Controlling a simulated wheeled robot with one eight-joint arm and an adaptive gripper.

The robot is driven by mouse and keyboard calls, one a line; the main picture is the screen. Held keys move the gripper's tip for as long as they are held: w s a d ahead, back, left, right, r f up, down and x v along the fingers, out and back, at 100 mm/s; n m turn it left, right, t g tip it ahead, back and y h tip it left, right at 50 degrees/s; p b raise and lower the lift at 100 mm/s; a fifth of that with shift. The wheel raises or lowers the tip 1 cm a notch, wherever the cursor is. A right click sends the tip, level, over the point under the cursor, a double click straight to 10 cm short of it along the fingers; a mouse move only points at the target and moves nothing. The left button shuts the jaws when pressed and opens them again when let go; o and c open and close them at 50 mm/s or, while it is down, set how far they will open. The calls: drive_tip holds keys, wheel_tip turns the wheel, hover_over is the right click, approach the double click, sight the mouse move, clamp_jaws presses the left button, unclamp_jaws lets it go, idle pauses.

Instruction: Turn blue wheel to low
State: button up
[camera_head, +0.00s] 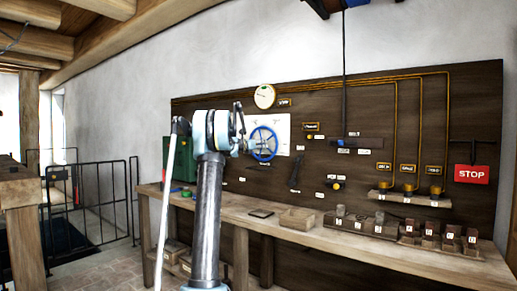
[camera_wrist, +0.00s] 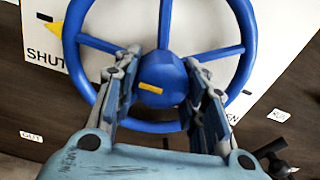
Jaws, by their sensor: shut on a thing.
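The blue wheel (camera_head: 264,157) is mounted on a white plate (camera_head: 284,130) on the dark wall board. In the wrist view the wheel (camera_wrist: 238,50) shows its spokes and a hub with a yellow mark (camera_wrist: 151,87). My gripper (camera_wrist: 163,92) has one finger on each side of the hub and is shut on it. In the head view my gripper (camera_head: 246,146) is at the wheel's left side, partly hidden by my arm. The white plate (camera_wrist: 45,12) reads "SHUT" at the left, beside a yellow pointer (camera_wrist: 49,29). Lettering ending in "EN" shows at lower right, partly covered.
A wooden bench (camera_head: 334,236) runs below the board, with a wooden tray (camera_head: 297,219) and several labelled blocks. A red STOP sign (camera_head: 472,174) is at the right. A dark lever (camera_head: 296,171) hangs right of the wheel. Black railings (camera_head: 100,190) stand at the left.

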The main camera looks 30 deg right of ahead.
drive_tip(key=shift+w, duration=0.1)
drive_tip(key=m, duration=0.5)
drive_tip(key=shift+w+a, duration=0.1)
drive_tip(key=m, duration=0.6)
drive_tip(key=shift+m, duration=0.4)
idle(0.4)
drive_tip(key=o, duration=1.1)
drive_tip(key=shift+c, duration=0.2)
drive_tip(key=shift+a, duration=0.1)
drive_tip(key=v, duration=1.2)
